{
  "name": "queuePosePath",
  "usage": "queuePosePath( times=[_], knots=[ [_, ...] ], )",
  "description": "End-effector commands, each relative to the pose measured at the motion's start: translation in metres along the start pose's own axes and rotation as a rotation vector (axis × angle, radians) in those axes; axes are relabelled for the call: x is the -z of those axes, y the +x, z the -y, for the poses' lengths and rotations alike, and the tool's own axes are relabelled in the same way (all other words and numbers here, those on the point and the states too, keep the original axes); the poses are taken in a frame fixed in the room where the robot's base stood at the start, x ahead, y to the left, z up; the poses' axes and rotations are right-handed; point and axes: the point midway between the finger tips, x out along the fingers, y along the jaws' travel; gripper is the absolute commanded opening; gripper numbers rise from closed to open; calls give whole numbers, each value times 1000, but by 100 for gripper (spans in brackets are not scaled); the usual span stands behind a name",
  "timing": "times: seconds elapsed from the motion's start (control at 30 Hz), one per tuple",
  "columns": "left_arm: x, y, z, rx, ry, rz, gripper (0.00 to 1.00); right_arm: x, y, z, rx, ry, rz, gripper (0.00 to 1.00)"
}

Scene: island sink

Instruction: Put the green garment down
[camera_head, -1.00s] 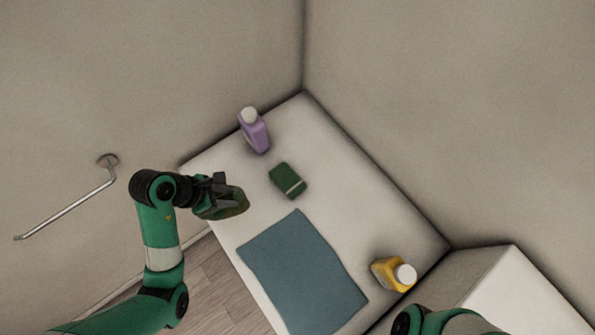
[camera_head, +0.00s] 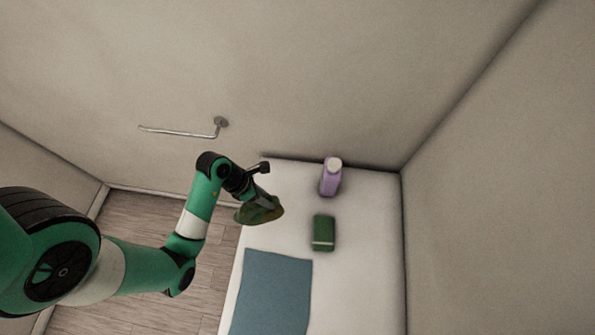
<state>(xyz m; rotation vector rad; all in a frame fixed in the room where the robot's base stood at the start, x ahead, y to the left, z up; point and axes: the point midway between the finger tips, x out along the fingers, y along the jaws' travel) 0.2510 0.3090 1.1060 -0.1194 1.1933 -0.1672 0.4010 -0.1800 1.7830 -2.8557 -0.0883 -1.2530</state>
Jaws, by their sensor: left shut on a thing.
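The green garment (camera_head: 259,213) is a crumpled dark green bundle. My left gripper (camera_head: 258,199) is shut on it, near the left edge of the white surface (camera_head: 355,290). Whether the garment touches the surface cannot be told. The garment hides most of the fingertips. My right gripper is not in view.
A dark green block with a pale stripe (camera_head: 323,232) lies right of the garment. A purple bottle with a white cap (camera_head: 330,178) stands at the back. A flat blue cloth (camera_head: 270,293) lies in front. A metal bar (camera_head: 180,132) is on the wall.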

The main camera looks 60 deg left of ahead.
Motion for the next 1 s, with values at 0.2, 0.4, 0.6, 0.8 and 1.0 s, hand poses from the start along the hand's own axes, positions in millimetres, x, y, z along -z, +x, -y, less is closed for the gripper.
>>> queuePosePath(
  times=[0.2, 0.4, 0.6, 0.8, 1.0],
  knots=[
    [-5, 5, -7, 8, -5, 1, 0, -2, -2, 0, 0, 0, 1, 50],
    [-34, 35, -41, 8, -4, 2, 0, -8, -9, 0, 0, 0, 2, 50],
    [-59, 77, -78, 9, -5, 0, 0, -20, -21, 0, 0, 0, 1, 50],
    [-68, 110, -99, 8, -3, 1, 0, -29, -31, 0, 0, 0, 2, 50],
    [-71, 114, -103, 7, -3, 2, 0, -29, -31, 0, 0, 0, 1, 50]
  ],
)
